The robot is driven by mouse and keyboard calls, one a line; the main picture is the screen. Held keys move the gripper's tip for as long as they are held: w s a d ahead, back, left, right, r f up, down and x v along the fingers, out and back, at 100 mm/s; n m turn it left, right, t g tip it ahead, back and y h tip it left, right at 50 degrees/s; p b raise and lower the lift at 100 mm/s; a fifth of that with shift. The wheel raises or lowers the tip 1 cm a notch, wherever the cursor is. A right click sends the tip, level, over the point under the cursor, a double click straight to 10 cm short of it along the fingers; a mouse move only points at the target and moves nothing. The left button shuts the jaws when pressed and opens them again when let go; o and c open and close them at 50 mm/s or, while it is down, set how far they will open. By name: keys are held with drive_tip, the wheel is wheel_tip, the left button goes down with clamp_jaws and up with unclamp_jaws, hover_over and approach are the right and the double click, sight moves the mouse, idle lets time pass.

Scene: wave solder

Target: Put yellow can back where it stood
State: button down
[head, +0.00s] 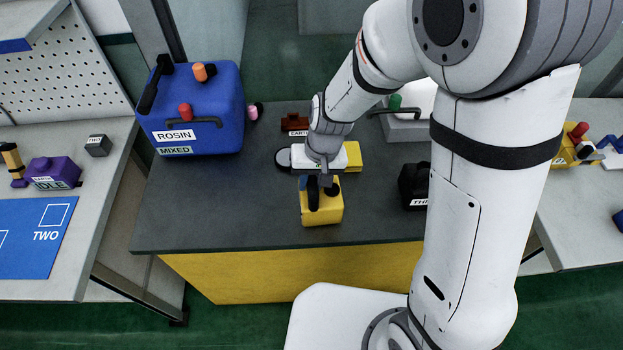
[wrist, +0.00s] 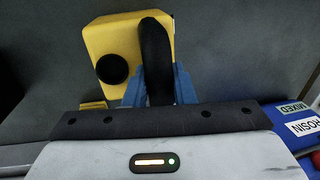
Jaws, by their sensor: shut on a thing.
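The yellow can (head: 321,208) has a black handle and a black round cap. It is upright near the front edge of the dark table, in the middle of the head view. My gripper (head: 325,178) is above it, reaching in from behind. In the wrist view, the blue fingers of my gripper (wrist: 158,82) are shut on the black handle of the yellow can (wrist: 116,40), one on each side. I cannot tell whether the can's base touches the table or hangs just above it.
A black can (head: 414,186) stands to the right. Behind my gripper are a yellow block (head: 354,156) and a dark red piece (head: 295,122). A large blue ROSIN container (head: 195,110) stands at the back left. The dark table (head: 225,205) is bare at front left.

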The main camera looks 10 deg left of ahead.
drive_tip(key=shift+f, duration=0.1)
drive_tip(key=shift+c, duration=1.6)
unclamp_jaws()
drive_tip(key=shift+r, duration=0.2)
drive_tip(key=shift+r+p, duration=2.55)
drive_tip(key=shift+r, duration=0.8)
drive_tip(key=s+d+r+m+t+h, duration=0.1)
drive_tip(key=s+d+r, duration=0.3)
drive_tip(key=d+r, duration=0.4)
drive_tip(key=s+d+r+m+t+h, duration=0.1)
drive_tip(key=s+d+r+m+t, duration=0.1)
drive_tip(key=d+r, duration=0.6)
drive_tip(key=s+d+t, duration=0.1)
drive_tip(key=s+d, duration=0.1)
drive_tip(key=d, duration=0.4)
drive_tip(key=shift+d+r+b, duration=0.2)
drive_tip(key=shift+d+b, duration=0.15)
drive_tip(key=shift+d, duration=0.05)
